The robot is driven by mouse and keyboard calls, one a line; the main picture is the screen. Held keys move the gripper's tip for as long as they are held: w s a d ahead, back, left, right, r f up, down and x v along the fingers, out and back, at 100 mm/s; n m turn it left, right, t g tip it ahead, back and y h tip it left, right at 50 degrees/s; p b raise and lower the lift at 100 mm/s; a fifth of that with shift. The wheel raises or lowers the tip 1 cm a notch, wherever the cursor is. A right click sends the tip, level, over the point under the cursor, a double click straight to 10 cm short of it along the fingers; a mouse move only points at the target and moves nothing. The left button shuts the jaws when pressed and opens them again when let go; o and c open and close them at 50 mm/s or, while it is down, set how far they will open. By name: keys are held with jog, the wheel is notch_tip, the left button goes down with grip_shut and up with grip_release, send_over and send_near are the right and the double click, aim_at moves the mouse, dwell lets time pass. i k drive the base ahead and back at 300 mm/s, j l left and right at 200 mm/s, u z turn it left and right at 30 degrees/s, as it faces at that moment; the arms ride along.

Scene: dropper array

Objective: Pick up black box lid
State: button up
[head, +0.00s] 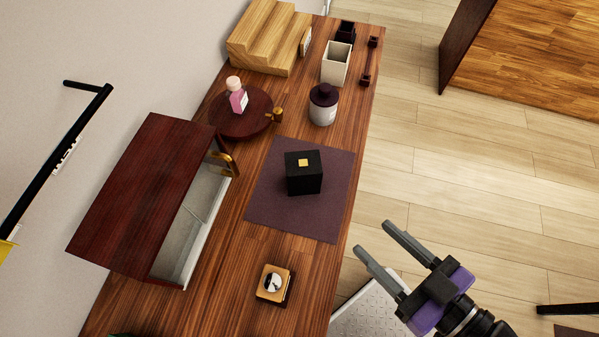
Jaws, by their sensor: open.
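A black box (304,180) stands on a dark purple mat (270,205) in the middle of the wooden counter. Its black lid (302,162) is on top, with a small gold square knob (303,162) at its centre. My gripper (372,238) is open and empty, to the lower right of the box. Its two grey fingers point up and left and appear over the floor beyond the counter's right edge. The gripper is apart from the box and lid.
A dark wooden cabinet (145,190) with an open drawer stands left of the mat. A white jar with dark lid (323,104), a round stand (240,122) with a pink bottle (238,98), and a small wooden block (273,283) surround the mat. Bare mat surrounds the box.

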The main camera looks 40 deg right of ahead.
aim_at(304, 170)
jog(key=i+l+u, duration=0.15)
jog(key=l+u, duration=0.25)
jog(key=l, duration=1.35)
jog(key=k+l+u, duration=0.1)
jog(key=l+u, duration=0.3)
jog(key=l, duration=1.35)
